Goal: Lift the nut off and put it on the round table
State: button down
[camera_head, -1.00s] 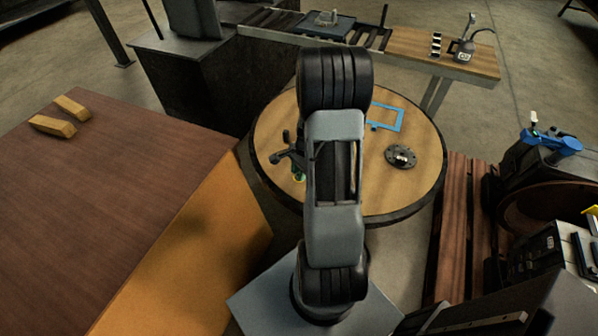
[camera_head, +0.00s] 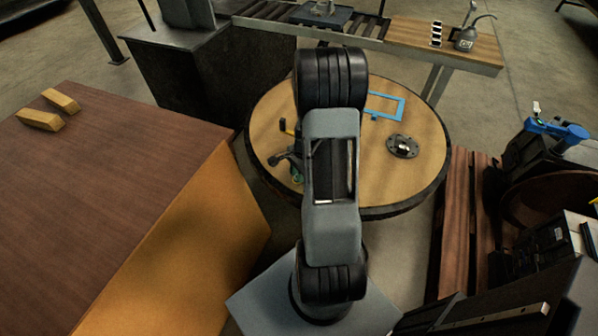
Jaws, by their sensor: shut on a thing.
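The round table (camera_head: 425,180) has a wooden top and a dark rim, and stands behind my arm. My gripper (camera_head: 287,163) is a dark shape partly hidden by my arm, over the left part of the table. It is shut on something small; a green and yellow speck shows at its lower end. I cannot make out the nut, or tell whether that speck is it. A dark round flange (camera_head: 403,146) with a bright centre lies on the right of the tabletop.
A blue rectangular frame (camera_head: 388,106) lies on the back of the round table. A brown-topped bench (camera_head: 110,180) stands left, a conveyor with a wooden end table (camera_head: 470,55) behind. Dark machinery (camera_head: 545,165) is at right. The tabletop's right front is clear.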

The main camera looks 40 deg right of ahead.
jog(key=c, duration=0.8)
grip_release()
